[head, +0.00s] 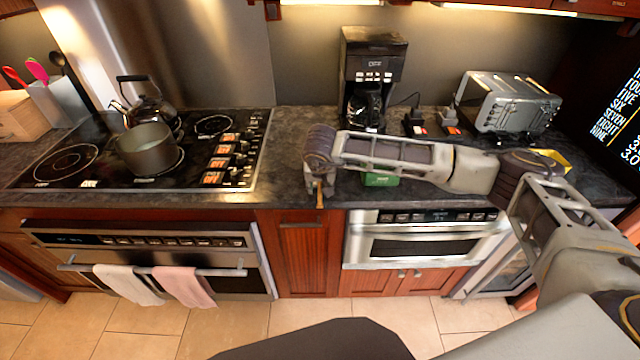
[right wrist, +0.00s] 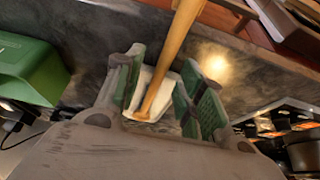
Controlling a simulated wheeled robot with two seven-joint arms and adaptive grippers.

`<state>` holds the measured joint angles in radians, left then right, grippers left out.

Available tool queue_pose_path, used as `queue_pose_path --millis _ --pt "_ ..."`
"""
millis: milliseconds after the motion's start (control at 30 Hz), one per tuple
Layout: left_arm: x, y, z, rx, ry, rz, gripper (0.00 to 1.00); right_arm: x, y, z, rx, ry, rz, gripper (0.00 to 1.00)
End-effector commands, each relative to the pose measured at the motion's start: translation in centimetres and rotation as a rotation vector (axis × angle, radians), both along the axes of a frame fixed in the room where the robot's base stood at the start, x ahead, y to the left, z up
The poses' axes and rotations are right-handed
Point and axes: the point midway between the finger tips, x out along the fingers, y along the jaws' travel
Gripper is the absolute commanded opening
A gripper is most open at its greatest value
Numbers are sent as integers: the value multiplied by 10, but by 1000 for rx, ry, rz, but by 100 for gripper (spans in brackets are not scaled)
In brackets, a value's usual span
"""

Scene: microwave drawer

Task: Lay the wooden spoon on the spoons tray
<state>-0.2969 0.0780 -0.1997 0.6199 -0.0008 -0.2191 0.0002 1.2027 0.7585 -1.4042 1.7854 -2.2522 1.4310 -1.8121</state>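The wooden spoon (right wrist: 178,52) runs from the top of the right wrist view down between the fingers of my right gripper (right wrist: 165,95). Its lower end lies over a small white piece (right wrist: 153,76), which looks like the spoons tray and is partly hidden by the fingers and palm. The green-padded fingers stand apart, with a gap on each side of the spoon. In the head view my right gripper (head: 318,180) points down at the counter's front edge, and the spoon's handle (head: 319,197) sticks out below it. My left gripper is not in view.
A green box (head: 381,180) is on the dark counter (head: 290,130) just right of the gripper. A coffee maker (head: 368,75) and a toaster (head: 505,103) stand behind. The stove with a pot (head: 148,150) and kettle (head: 150,108) is to the left.

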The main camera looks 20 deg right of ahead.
Motion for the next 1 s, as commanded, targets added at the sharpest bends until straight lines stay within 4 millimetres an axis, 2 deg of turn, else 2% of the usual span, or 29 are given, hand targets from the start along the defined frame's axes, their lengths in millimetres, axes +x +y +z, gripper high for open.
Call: queue_pose_path --millis 33,200,433,667,833,1000 --pt "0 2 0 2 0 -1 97 0 0 0 0 0 0 42" --pt "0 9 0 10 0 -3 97 0 0 0 0 0 0 64" --pt "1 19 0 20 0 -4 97 0 0 0 0 0 0 64" --pt "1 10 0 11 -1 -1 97 -1 1 3 1 0 0 64" --pt "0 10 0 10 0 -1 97 -6 2 15 0 -1 1 64" --pt "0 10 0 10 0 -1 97 -14 4 35 0 -2 0 64"
